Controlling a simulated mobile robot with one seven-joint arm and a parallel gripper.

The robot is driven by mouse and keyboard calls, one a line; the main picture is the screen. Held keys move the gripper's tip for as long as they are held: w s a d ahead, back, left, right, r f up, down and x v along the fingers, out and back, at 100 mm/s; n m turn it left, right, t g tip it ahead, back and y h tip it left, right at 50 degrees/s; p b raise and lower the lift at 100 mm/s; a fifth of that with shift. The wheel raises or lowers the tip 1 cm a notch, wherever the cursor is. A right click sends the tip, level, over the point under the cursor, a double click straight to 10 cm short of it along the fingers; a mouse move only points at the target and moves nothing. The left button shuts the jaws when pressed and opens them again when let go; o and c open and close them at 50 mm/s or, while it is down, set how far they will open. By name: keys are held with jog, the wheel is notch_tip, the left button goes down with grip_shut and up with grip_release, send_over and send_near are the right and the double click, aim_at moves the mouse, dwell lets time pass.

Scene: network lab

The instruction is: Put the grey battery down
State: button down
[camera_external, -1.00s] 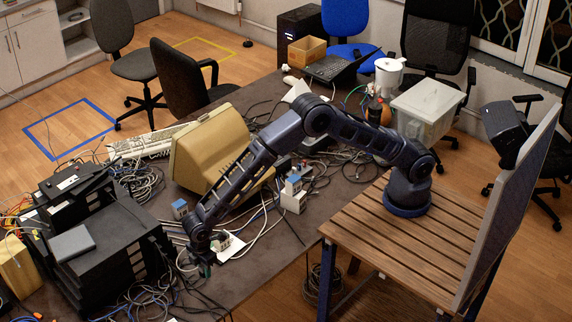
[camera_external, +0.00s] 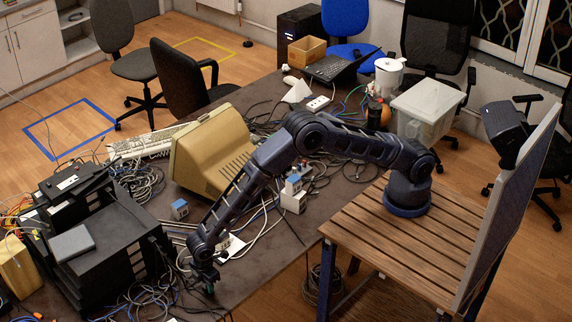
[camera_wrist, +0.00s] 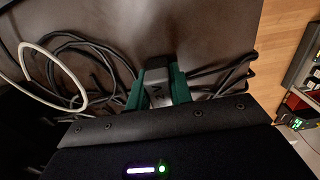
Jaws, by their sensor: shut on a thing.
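My gripper (camera_external: 209,287) is low over the front edge of the dark table (camera_external: 240,275) in the external view. In the wrist view its two green fingers (camera_wrist: 157,88) are shut on the grey battery (camera_wrist: 157,92), one on each side. The battery shows as a small grey block with a dark mark on its end. The table top lies just beyond it. I cannot tell whether the battery touches the table. In the external view the battery is too small to make out.
Dark cables (camera_wrist: 85,62) and a white cable loop (camera_wrist: 55,65) lie around the gripper. Black stacked equipment (camera_external: 110,245) stands left of it. A beige monitor (camera_external: 212,150) and small blue-and-white boxes (camera_external: 293,195) are farther back. The table's edge is close to the gripper.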

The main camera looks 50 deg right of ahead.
jog(key=shift+f, duration=0.15)
jog(key=c, duration=1.3)
grip_release()
jog(key=shift+o, duration=0.2)
notch_tip(320, 180, up, 12)
jog(key=shift+r, duration=0.2)
